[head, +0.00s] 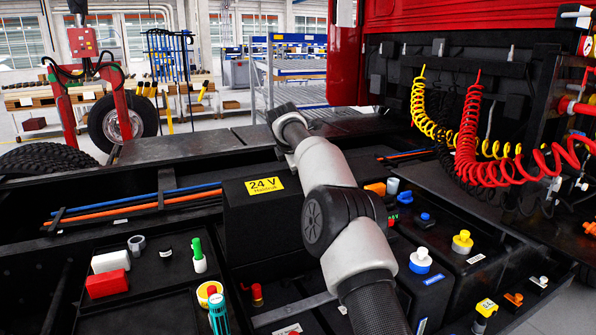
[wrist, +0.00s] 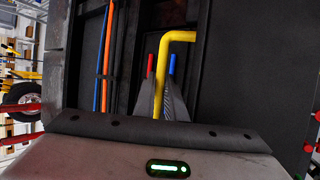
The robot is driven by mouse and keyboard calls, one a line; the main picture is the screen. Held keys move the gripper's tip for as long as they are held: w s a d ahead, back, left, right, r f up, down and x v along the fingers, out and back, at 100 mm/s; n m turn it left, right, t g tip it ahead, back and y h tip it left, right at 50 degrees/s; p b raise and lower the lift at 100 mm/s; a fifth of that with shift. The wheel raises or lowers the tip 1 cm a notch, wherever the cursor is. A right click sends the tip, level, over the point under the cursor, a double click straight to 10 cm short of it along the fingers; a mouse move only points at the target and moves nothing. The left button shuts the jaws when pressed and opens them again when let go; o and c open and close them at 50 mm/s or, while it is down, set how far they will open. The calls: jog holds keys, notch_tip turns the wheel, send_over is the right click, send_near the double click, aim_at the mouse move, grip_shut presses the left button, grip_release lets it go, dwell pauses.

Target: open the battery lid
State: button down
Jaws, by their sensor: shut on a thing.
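A black box (head: 285,228) with a yellow "24 V" label stands in the middle of the head view, partly behind my arm; I take it as the battery cover, though I see no clear lid seam. In the wrist view my gripper (wrist: 161,68) has its two dark fingers, one red-tipped and one blue-tipped, close on either side of a yellow bent handle (wrist: 178,36). The fingers are shut on this bar. A large dark panel (wrist: 245,70) lies right of it. In the head view the fingers and handle are hidden.
Blue and orange lines (head: 150,202) run left of the box. A black tray (head: 150,305) holds small red, white and green parts. Yellow (head: 433,115) and red (head: 475,130) coiled hoses hang at right. Colored caps and fittings stand on black boxes at lower right.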

jog(key=c, duration=1.8)
grip_release()
jog(key=b+v, duration=0.2)
jog(key=v, duration=1.5)
jog(key=shift+s+a+r, duration=0.1)
jog(key=shift+s+r, duration=0.05)
jog(key=shift+s, duration=0.05)
